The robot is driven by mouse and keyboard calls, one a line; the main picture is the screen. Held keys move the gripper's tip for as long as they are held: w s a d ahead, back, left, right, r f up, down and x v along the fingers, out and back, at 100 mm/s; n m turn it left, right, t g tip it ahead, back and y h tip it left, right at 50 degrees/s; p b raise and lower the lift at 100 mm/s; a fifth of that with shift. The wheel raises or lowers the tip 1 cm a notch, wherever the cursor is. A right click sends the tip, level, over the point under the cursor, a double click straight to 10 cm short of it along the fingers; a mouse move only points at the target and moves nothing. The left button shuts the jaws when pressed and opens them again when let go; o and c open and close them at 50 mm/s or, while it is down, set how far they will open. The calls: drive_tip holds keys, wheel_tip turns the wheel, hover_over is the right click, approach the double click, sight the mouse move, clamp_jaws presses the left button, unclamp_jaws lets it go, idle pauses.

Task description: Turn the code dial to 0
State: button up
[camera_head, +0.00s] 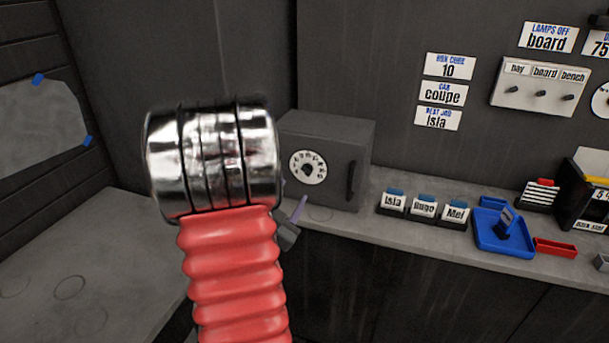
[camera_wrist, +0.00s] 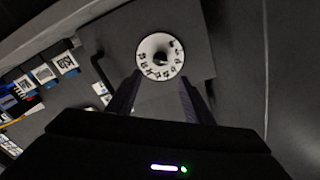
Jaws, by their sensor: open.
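The code dial (camera_head: 307,167) is a white disc with dark marks around its rim and a dark knob in the middle. It is on the front of a grey safe (camera_head: 335,135) standing on the counter. In the wrist view the dial (camera_wrist: 160,57) is ahead, between and beyond the fingertips. My gripper (camera_wrist: 157,90) is open with nothing between its fingers, and appears apart from the dial. The dial's numbers are too small to read surely.
A dark handle (camera_head: 351,180) is on the safe's right side. Labelled blocks (camera_head: 423,204), a blue tray (camera_head: 503,236) and a red tray (camera_head: 555,247) are right along the counter. A switch panel (camera_head: 540,88) and signs are on the wall. The left surface (camera_head: 85,250) is mostly clear.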

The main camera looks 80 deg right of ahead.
sight(305, 172)
drive_tip(key=d, duration=0.7)
drive_tip(key=s+d, duration=0.1)
drive_tip(key=d, duration=0.3)
drive_tip(key=shift+d, duration=0.35)
drive_tip(key=c, duration=1)
